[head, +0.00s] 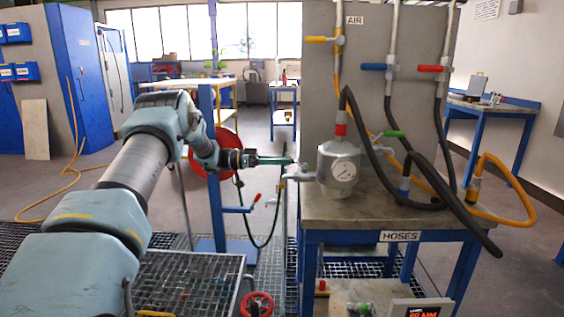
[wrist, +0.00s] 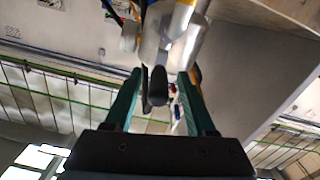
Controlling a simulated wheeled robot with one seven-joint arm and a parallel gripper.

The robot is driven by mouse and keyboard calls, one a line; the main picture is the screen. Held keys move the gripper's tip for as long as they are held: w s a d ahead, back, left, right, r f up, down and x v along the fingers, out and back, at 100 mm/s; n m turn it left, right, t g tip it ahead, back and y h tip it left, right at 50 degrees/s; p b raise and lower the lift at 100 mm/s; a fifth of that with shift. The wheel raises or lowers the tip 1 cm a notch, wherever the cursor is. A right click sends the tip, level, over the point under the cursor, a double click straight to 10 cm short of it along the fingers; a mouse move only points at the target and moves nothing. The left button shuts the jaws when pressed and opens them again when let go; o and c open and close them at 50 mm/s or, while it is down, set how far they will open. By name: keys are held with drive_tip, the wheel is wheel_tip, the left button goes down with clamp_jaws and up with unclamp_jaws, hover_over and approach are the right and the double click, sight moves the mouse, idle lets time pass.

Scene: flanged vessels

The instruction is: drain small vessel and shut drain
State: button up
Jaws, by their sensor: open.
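The drain's state and outlet are unclear.
The bench (head: 350,207) holds black and yellow hoses (head: 520,200). A grey panel (head: 365,110) behind carries yellow, blue and red valve handles. A blue post (head: 222,215) and a red reel stand behind my arm. A red handwheel (head: 257,304) is low in front.

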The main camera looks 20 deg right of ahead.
drive_tip(key=b+v, duration=0.2)
drive_tip(key=v, duration=0.9)
